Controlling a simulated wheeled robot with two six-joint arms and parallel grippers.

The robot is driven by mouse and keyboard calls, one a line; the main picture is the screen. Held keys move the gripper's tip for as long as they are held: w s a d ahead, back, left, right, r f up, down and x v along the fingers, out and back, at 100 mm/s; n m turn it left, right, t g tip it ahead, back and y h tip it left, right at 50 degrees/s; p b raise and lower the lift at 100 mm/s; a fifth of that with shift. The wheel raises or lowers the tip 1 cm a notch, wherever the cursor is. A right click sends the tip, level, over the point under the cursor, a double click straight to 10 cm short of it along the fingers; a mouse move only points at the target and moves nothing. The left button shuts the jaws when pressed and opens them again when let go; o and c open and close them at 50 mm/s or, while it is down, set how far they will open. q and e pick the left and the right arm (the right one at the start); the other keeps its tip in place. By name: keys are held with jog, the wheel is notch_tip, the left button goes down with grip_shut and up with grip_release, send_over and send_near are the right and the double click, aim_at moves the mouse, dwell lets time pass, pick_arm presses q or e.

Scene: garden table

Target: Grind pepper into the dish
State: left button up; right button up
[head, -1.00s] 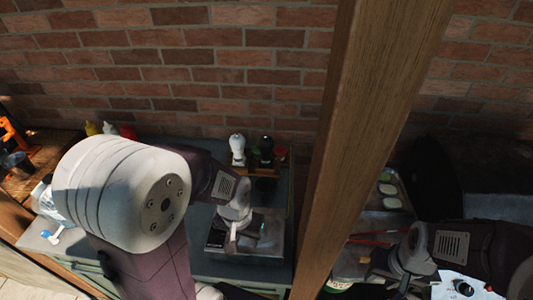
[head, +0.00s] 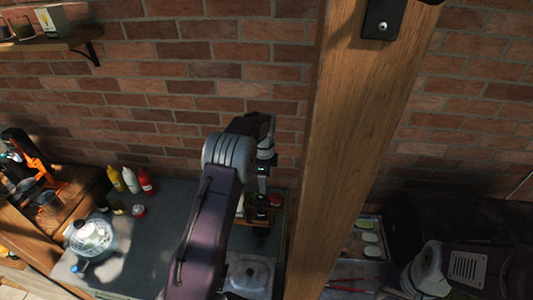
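My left arm reaches across the counter to the small wooden rack (head: 259,214) by the brick wall. My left gripper (head: 262,185) points down over that rack, where a dark shape like a grinder stands. The gripper and the shape merge in shadow, so I cannot tell whether they touch or whether the fingers are shut. The white grinder is mostly hidden behind my arm. A pale, lidded dish-like thing (head: 249,276) lies nearer me, right of my arm. My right gripper (head: 392,291) is low at the bottom edge, its fingers unclear.
A wooden post (head: 350,150) stands between my arms. Yellow, white and red bottles (head: 131,180) stand at the back left. A glass bowl (head: 92,236) sits at the left. A tray (head: 368,235) with pale pieces lies right of the post. The grey counter (head: 150,240) is clear mid-left.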

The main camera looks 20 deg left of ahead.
aim_at(261, 197)
pick_arm(q)
jog(key=shift+s+a+r+p, duration=0.15)
jog(key=shift+s+a+p, duration=0.2)
jog(key=shift+s, duration=0.25)
jog(key=shift+s+a, duration=0.15)
jog(key=shift+a, duration=0.05)
jog(key=shift+s+a, duration=0.1)
jog(key=shift+s, duration=0.15)
jog(key=shift+w+d+f+b, duration=0.1)
jog(key=shift+w+f+b, duration=0.05)
jog(key=shift+f+b, duration=0.45)
jog(key=shift+w+d+f+b, duration=0.1)
jog(key=shift+f+b, duration=0.35)
jog(key=shift+f, duration=0.1)
notch_tip(261, 197, down, 3)
jog(key=b, duration=0.2)
jog(key=shift+s+a+f+b, duration=0.15)
jog(key=shift+b, duration=0.2)
notch_tip(261, 197, down, 3)
jog(key=shift+f+b, duration=0.1)
jog(key=shift+b, duration=0.85)
jog(key=shift+f+b, duration=0.4)
jog(key=shift+f, duration=0.3)
pick_arm(e)
jog(key=f, duration=0.4)
jog(key=shift+s+a+f, duration=0.2)
jog(key=shift+s+f, duration=0.05)
jog(key=shift+f, duration=0.1)
pick_arm(q)
jog(key=shift+c, duration=0.2)
